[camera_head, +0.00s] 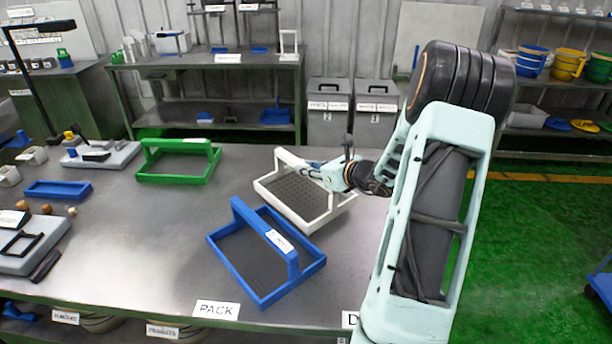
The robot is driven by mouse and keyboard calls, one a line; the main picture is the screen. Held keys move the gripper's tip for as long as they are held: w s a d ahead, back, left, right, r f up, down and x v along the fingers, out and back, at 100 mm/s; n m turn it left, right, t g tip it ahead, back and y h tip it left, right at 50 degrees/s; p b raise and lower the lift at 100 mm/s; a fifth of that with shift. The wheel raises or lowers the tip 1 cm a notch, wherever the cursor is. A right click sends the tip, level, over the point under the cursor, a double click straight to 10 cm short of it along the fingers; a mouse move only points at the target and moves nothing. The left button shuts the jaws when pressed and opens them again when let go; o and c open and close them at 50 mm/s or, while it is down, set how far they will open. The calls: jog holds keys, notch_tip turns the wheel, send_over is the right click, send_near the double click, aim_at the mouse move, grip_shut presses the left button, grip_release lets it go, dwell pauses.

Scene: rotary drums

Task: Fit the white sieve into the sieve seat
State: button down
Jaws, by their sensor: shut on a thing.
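The white sieve (337,211) is a square white frame with a grey mesh and a raised handle. It is at the right part of the metal table, behind the blue sieve (230,262). My gripper (318,172) reaches in from the right and is shut on the white sieve's handle. The fingertips are small and partly hidden against the handle. I cannot tell whether the sieve rests on the table or is slightly raised. I cannot make out a sieve seat in this view.
A green sieve (150,179) stands at the back of the table (150,245), left of the white one. A blue tray (58,189), a scale (100,156) and small round items lie at left. The table's middle left is clear. Grey bins (328,125) stand behind.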

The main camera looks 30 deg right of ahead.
jog(key=shift+f, duration=1)
jog(key=shift+f, duration=0.15)
jog(key=c, duration=1.8)
grip_release()
jog(key=shift+o, duration=0.2)
